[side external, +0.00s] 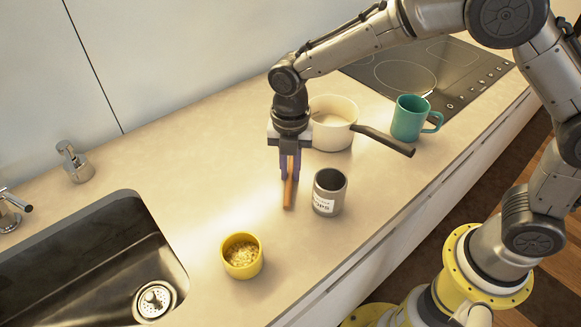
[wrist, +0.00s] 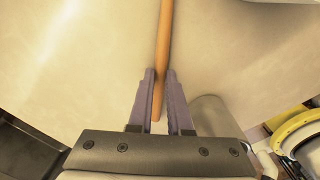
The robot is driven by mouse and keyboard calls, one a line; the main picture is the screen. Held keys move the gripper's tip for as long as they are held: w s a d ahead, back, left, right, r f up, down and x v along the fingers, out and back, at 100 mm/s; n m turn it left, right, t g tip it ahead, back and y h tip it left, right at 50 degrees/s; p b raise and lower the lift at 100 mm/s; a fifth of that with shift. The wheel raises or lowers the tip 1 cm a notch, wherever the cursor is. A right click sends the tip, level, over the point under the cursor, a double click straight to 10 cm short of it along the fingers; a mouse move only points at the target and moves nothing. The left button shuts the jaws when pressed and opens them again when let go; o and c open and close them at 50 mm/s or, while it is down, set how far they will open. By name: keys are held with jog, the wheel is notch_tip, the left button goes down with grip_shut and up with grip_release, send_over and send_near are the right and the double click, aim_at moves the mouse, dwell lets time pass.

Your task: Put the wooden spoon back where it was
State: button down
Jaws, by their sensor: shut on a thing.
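The wooden spoon (side external: 288,193) shows as a thin orange-brown handle in the side view. My gripper (side external: 290,172) points down over the counter and is shut on the spoon. In the wrist view the spoon handle (wrist: 164,60) runs from the top edge down between the two fingertips of my gripper (wrist: 161,78). The spoon's bowl end is not clearly visible. I cannot tell whether the spoon touches the counter. A grey canister with a white label (side external: 329,193) stands upright just right of the spoon.
A cream saucepan (side external: 333,135) stands behind my gripper, its dark handle reaching right. A teal mug (side external: 410,118) stands near the cooktop (side external: 400,75). A yellow cup of grains (side external: 241,257) stands in front, beside the sink (side external: 90,265). The counter (side external: 190,190) left of my gripper is clear.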

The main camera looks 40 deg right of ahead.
jog(key=c, duration=0.8)
grip_release()
jog(key=shift+f, duration=0.1)
jog(key=shift+c, duration=0.2)
notch_tip(320, 180, up, 12)
jog(key=shift+r, duration=0.2)
jog(key=s+d+r+m+t, duration=0.3)
jog(key=s+d+r+m, duration=0.4)
jog(key=s+d+m, duration=0.6)
jog(key=s+d+f+m+t, duration=0.2)
jog(key=s+m, duration=0.7)
jog(key=m, duration=0.5)
jog(key=shift+s+d+f+t, duration=0.3)
jog(key=shift+d+f, duration=0.5)
jog(key=shift+d, duration=0.35)
